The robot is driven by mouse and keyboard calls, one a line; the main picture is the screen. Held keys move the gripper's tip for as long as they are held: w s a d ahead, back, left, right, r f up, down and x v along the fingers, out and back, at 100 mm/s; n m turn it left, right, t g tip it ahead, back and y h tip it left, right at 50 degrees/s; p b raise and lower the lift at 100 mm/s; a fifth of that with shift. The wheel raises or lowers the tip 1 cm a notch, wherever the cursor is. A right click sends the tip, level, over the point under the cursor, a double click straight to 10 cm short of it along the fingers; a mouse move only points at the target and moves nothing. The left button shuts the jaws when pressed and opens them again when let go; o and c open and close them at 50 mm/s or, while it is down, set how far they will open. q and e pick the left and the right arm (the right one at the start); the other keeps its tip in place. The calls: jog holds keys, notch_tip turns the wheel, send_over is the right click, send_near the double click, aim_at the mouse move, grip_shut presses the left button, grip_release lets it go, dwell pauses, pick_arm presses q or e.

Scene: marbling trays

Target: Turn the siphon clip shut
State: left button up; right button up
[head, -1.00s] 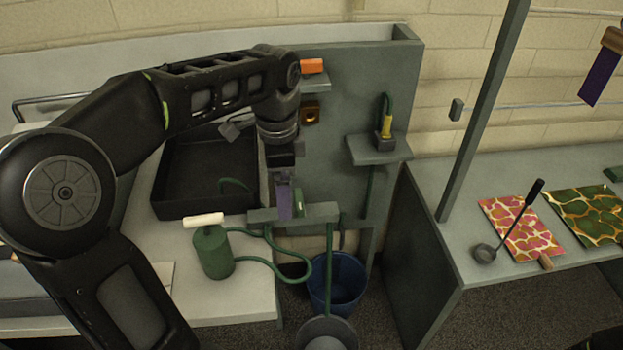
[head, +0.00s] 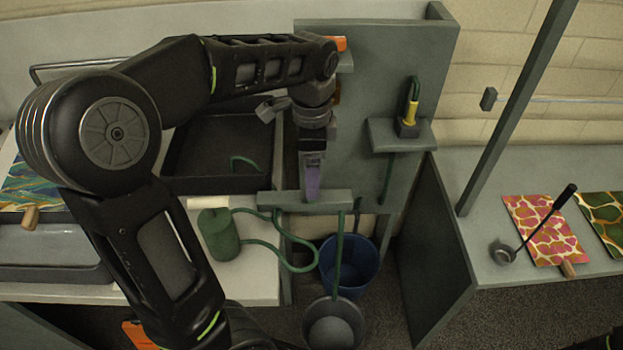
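My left gripper (head: 312,185) points down at the grey ledge (head: 272,202) in front of the black tray, its purple fingertips at the ledge's middle. Its finger gap is not visible from here. The siphon clip cannot be made out; the gripper covers the middle of the ledge. A green hose (head: 341,235) hangs from the ledge toward a grey round pan (head: 333,325). A short green hose piece (head: 244,160) shows in the black tray (head: 190,185). My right gripper is not in view.
A blue bucket (head: 350,262) is below. A shelf (head: 382,136) holds a yellow-and-green fitting (head: 411,113). The right table has a ladle (head: 503,252) and patterned sheets (head: 548,228).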

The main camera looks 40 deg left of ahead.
pick_arm(q)
notch_tip(320, 180, down, 4)
jog(key=shift+f, duration=0.1)
jog(key=shift+c, duration=0.6)
jog(key=c, duration=1.2)
jog(key=shift+c, duration=0.2)
